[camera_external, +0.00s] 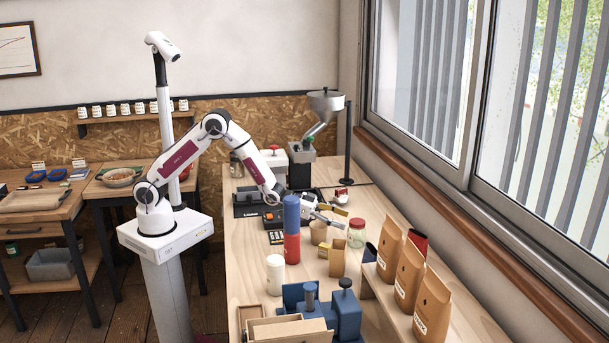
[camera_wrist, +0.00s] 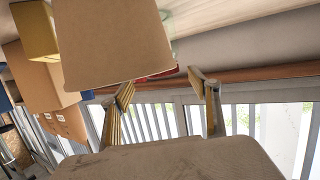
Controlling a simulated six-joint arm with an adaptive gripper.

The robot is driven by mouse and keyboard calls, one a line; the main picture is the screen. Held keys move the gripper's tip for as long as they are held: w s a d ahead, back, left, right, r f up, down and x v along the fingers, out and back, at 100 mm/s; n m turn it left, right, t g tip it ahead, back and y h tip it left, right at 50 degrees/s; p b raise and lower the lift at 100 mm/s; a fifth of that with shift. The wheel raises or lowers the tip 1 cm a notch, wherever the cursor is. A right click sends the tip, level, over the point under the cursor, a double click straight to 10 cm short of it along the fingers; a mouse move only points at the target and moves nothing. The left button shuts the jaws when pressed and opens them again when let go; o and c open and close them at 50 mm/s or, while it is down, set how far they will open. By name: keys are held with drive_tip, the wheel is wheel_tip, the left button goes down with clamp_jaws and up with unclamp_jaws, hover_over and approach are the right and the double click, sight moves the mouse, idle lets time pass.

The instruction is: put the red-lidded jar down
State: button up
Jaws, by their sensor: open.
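The red-lidded jar (camera_external: 356,236) is clear glass and stands upright on the wooden bench, toward the window side. In the wrist view a sliver of its red lid (camera_wrist: 164,74) shows past a brown paper cup (camera_wrist: 108,40); the rest is mostly hidden. My gripper (camera_external: 340,217) is to the left of the jar and a little behind it in the external view, low over the bench. Its fingers (camera_wrist: 166,94) are spread apart with nothing between them in the wrist view. I cannot tell how large the gap to the jar is.
Brown paper cups (camera_external: 318,233) stand close below my gripper. Several kraft bags (camera_external: 409,275) stand on a ledge in front of the jar. A white cylinder (camera_external: 275,274) stands front left.

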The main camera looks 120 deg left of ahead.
sight(353, 220)
drive_tip(key=shift+a+x, duration=0.2)
drive_tip(key=shift+x, duration=2.4)
drive_tip(key=shift+s, duration=0.1)
clamp_jaws()
drive_tip(key=shift+r, duration=5)
